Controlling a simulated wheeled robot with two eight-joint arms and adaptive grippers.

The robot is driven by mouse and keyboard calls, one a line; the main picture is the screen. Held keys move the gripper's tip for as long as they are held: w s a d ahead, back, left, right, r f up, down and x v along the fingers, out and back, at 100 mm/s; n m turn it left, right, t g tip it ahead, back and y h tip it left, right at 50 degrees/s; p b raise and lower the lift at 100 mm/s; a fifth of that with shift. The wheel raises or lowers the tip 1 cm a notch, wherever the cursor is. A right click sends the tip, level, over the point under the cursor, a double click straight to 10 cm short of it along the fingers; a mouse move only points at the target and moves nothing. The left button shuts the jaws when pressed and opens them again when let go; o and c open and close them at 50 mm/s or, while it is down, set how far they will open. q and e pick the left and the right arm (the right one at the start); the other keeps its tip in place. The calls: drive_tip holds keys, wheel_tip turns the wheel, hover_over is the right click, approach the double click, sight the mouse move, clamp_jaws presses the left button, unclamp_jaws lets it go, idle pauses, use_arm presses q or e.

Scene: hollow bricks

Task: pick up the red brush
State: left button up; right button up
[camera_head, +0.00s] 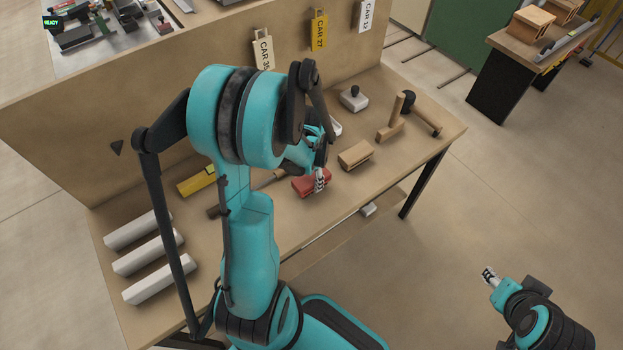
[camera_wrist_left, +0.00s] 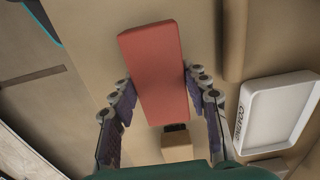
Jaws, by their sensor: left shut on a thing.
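The red brush (camera_head: 307,184) is at the front middle of the workbench in the head view, partly behind my left gripper (camera_head: 321,178). In the left wrist view the brush (camera_wrist_left: 155,70) is a long red block between the two fingers of my left gripper (camera_wrist_left: 160,105), which is shut on it. I cannot tell whether the brush touches the bench top. My right gripper (camera_head: 488,275) hangs off the bench at the lower right, away from the brush; I cannot tell if it is open.
The workbench (camera_head: 385,180) also holds a wooden block (camera_head: 356,153), a wooden mallet-like tool (camera_head: 392,120), a grey-white block (camera_head: 353,98) and several white bars (camera_head: 150,255) at left. A white tray (camera_wrist_left: 275,112) lies beside the brush. A tall board (camera_head: 60,130) stands behind.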

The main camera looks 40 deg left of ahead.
sight(312, 178)
use_arm(q)
wheel_tip(312, 178, up, 4)
drive_tip(key=shift+f+p, duration=0.2)
drive_tip(key=shift+p, duration=0.5)
drive_tip(key=s+d+r+p, duration=0.2)
drive_tip(key=s+r, duration=0.4)
drive_tip(key=s, duration=0.5)
drive_tip(key=shift+s+d+r+p, duration=0.15)
drive_tip(key=shift+s+d+p, duration=0.15)
drive_tip(key=shift+p, duration=0.5)
drive_tip(key=shift+w, duration=0.1)
